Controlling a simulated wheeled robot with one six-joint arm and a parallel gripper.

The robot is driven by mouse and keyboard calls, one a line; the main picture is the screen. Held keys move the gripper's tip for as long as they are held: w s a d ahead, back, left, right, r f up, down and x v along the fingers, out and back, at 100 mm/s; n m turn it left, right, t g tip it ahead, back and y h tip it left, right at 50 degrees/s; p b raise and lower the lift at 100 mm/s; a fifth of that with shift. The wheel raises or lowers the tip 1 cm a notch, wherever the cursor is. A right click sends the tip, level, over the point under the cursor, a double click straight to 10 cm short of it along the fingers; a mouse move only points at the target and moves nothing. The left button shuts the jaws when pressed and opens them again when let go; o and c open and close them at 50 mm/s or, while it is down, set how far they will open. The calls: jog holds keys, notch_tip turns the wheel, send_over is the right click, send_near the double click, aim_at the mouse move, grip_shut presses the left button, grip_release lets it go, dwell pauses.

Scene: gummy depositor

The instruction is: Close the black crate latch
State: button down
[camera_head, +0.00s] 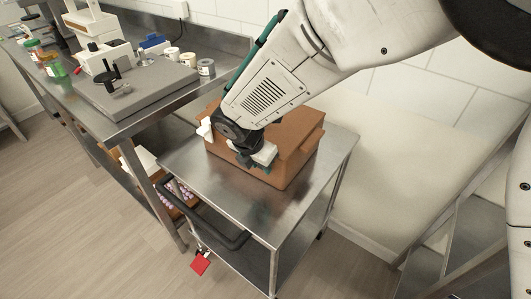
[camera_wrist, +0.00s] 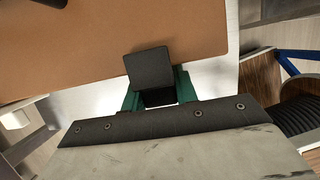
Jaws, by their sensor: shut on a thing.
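The brown crate (camera_head: 302,142) sits on top of the steel cart. In the wrist view its flat brown surface (camera_wrist: 90,55) fills the upper part. The black latch (camera_wrist: 147,68) shows as a square plate at the crate's near edge. My gripper (camera_wrist: 158,97) has its green fingers on either side of the latch's lower part and is shut on it. In the head view my gripper (camera_head: 254,160) is at the crate's front side, and the latch is hidden behind it. I cannot tell the latch's exact angle.
The steel cart (camera_head: 205,180) has bare top in front of the crate and a black handle (camera_head: 215,225) at its front left. A steel bench (camera_head: 150,115) with a grey machine and several jars stands at left. A red tag (camera_head: 200,264) hangs low. A tiled wall is behind.

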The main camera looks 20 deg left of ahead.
jog(key=c, duration=1.1)
grip_release()
jog(key=v, duration=0.7)
jog(key=shift+s+r, duration=0.1)
jog(key=shift+r, duration=0.25)
